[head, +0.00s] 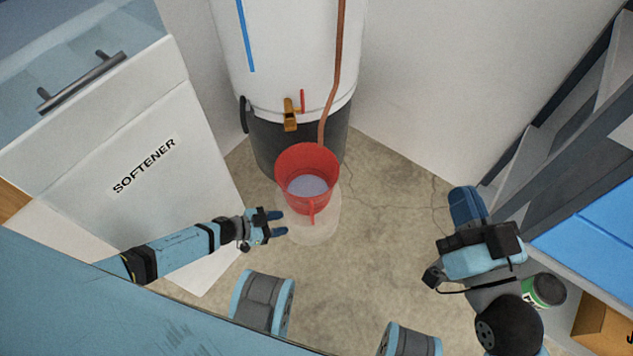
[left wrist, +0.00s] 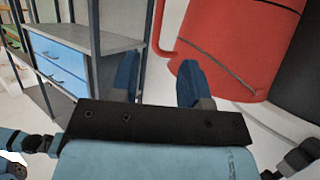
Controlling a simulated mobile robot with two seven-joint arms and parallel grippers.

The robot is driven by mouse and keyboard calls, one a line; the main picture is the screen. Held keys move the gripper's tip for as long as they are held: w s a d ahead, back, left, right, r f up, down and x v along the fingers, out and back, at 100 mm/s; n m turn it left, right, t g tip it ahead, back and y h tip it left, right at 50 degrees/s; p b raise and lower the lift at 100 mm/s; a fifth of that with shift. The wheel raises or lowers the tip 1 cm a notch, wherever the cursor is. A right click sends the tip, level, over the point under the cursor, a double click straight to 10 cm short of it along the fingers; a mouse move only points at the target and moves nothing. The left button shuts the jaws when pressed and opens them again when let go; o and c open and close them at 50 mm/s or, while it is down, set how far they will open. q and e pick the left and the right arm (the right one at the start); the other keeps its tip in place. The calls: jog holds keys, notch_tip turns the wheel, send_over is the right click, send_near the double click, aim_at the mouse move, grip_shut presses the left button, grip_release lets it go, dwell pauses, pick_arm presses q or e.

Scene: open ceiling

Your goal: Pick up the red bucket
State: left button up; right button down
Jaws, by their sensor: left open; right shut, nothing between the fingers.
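The red bucket (head: 317,164) stands upright on the floor in front of the white and dark tank, with pale bluish contents inside and a red handle on its near side. In the left wrist view the bucket (left wrist: 240,40) is large at the upper right, with its handle to the left. My left gripper (head: 281,225) is open and empty, just left of and nearer than the bucket. Its blue fingers (left wrist: 157,82) also show in the left wrist view, apart, below the handle. My right gripper (head: 467,205) is shut and empty, well to the right of the bucket.
The tank (head: 290,60) has a brass valve (head: 290,114) above the bucket and a copper pipe. A white softener cabinet (head: 120,160) stands at the left. A shelf unit (head: 545,150) stands at the right, with a green can (head: 546,291).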

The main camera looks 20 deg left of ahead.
pick_arm(q)
jog(key=b+x, duration=0.6)
jog(key=x, duration=0.7)
jog(key=shift+d+f, duration=0.15)
pick_arm(e)
notch_tip(320, 180, down, 8)
jog(key=n+g, duration=0.1)
jog(key=g, duration=0.2)
jog(key=shift+w+a, duration=0.15)
jog(key=shift+a, duration=0.05)
jog(key=shift+r, duration=0.1)
pick_arm(q)
grip_shut()
